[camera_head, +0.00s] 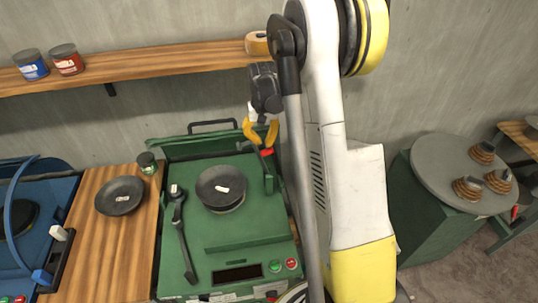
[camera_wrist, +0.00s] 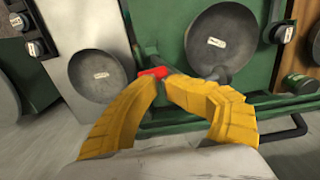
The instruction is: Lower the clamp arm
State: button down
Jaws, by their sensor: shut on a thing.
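The clamp arm (camera_head: 269,178) is a green bar at the right back of the green machine (camera_head: 230,233), with a red end. My gripper (camera_head: 262,136) has yellow fingers closed at this red end. In the wrist view, the fingers of my gripper (camera_wrist: 163,82) meet around the red grip (camera_wrist: 153,72), which partly shows between and beyond them. A dark bowl (camera_head: 220,180) with a white label sits on the machine's middle; it also shows in the wrist view (camera_wrist: 205,55). The clamp arm's lower part is partly hidden by my arm.
A dark lever tool (camera_head: 182,240) lies on the machine's left side. Another dark bowl (camera_head: 119,200) rests on the wooden counter (camera_head: 125,250) beside a small jar (camera_head: 148,163). A further bowl (camera_wrist: 95,82) lies on a grey surface. A wooden shelf (camera_head: 160,65) is behind.

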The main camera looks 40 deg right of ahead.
jog(key=shift+w+a+f, duration=0.25)
jog(key=shift+a+f, duration=0.05)
jog(key=shift+a, duration=0.2)
jog(key=shift+w+a, duration=0.1)
jog(key=shift+w+a+b, duration=0.3)
jog(key=shift+w+a, duration=0.1)
jog(key=shift+a, duration=0.25)
jog(key=shift+w+a+b, duration=0.25)
jog(key=shift+w+a, duration=0.1)
jog(key=shift+a, duration=0.25)
jog(key=w+a+f+b, duration=0.3)
jog(key=a+f+b, duration=0.2)
jog(key=a, duration=0.3)
jog(key=shift+w+f+b, duration=0.25)
jog(key=shift+f+b, duration=0.15)
jog(key=shift+f, duration=0.5)
notch_tip(320, 180, up, 12)
jog(key=p, duration=0.7)
